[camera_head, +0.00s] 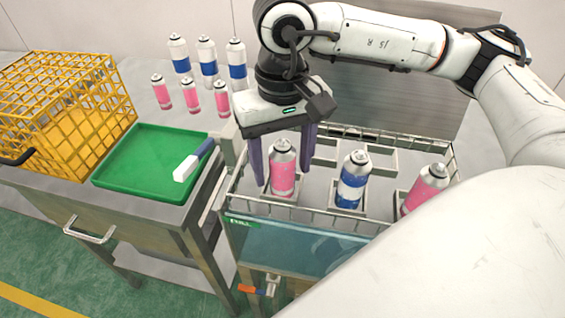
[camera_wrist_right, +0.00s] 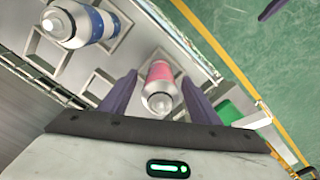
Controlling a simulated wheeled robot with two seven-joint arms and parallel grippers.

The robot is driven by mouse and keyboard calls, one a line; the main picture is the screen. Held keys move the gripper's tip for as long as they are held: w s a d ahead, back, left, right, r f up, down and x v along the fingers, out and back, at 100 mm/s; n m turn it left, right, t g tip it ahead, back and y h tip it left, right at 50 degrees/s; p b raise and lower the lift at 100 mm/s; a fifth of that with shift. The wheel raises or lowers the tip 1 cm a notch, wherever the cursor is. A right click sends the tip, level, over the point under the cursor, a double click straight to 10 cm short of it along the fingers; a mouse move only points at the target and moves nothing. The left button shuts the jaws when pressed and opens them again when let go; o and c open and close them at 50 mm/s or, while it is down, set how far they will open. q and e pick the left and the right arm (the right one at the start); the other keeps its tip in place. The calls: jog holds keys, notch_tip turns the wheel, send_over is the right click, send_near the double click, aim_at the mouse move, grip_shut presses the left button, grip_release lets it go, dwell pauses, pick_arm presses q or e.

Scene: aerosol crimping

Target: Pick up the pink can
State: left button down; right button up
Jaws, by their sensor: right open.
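A pink can (camera_head: 283,170) with a silver top stands upright in a cell of the wire-railed rack. My right gripper (camera_head: 282,177) is above it, pointing down and open, with one purple finger on each side of the can. In the right wrist view, the pink can (camera_wrist_right: 161,78) lies between the two spread fingers (camera_wrist_right: 159,77); contact is not visible. Another pink can (camera_head: 427,186) stands at the rack's right, partly hidden by my arm. A purple finger (camera_wrist_right: 272,9), seemingly my left gripper's, shows at the wrist view's top edge; its opening cannot be told.
A blue and white can (camera_head: 353,180) stands right of the gripped-around can. The rack's front rail (camera_head: 300,208) is close. Left are a green tray (camera_head: 140,160) with a white-and-blue tool (camera_head: 194,160), a yellow wire basket (camera_head: 70,100), and several small pink (camera_head: 191,96) and blue-white bottles (camera_head: 207,62).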

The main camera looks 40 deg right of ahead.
jog(key=c, duration=1.2)
jog(key=shift+r, duration=0.1)
